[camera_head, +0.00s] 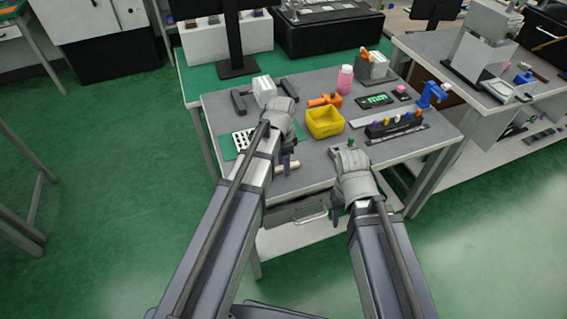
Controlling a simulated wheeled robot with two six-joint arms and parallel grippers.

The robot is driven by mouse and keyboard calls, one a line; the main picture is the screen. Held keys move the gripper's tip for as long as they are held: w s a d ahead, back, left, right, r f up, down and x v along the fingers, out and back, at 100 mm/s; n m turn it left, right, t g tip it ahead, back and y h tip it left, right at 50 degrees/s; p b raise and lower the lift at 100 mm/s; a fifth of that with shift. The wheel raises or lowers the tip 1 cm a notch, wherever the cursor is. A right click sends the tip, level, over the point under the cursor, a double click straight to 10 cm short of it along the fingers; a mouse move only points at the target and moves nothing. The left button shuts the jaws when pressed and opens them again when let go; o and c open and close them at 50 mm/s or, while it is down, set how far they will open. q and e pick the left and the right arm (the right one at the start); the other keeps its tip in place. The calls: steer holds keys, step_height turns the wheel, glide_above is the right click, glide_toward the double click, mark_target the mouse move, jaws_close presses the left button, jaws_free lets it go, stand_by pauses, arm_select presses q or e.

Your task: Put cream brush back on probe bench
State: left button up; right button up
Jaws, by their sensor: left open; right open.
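A small cream bar (287,167), which looks like the cream brush, lies near the front edge of the grey bench top (325,172), the likely probe bench. It is partly hidden by my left gripper (284,135), which is over the front left of the bench. A dark finger of that gripper overlaps the bar in the picture; I cannot tell whether they touch. My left gripper is open with nothing seen in it. My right gripper (346,182) is open and appears empty at the bench's front edge, right of the bar.
A yellow bin (324,122), an orange tool (325,100), a pink bottle (345,79) and a black rack (394,125) stand on the bench. A dotted white plate (243,141) lies left of my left gripper. A drawer (297,211) is under the front edge.

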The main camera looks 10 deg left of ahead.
mark_target(282, 167)
arm_select(q)
steer(key=shift+r, duration=0.15)
step_height(282, 167, up, 12)
steer(key=p, duration=1.2)
steer(key=s+d+n, duration=0.3)
steer(key=s+d, duration=0.1)
steer(key=s, duration=0.3)
steer(key=s+d+n+y, duration=0.1)
steer(key=s+d+n, duration=0.3)
steer(key=s, duration=0.4)
steer(key=shift+s+d, duration=0.25)
steer(key=shift+d, duration=0.15)
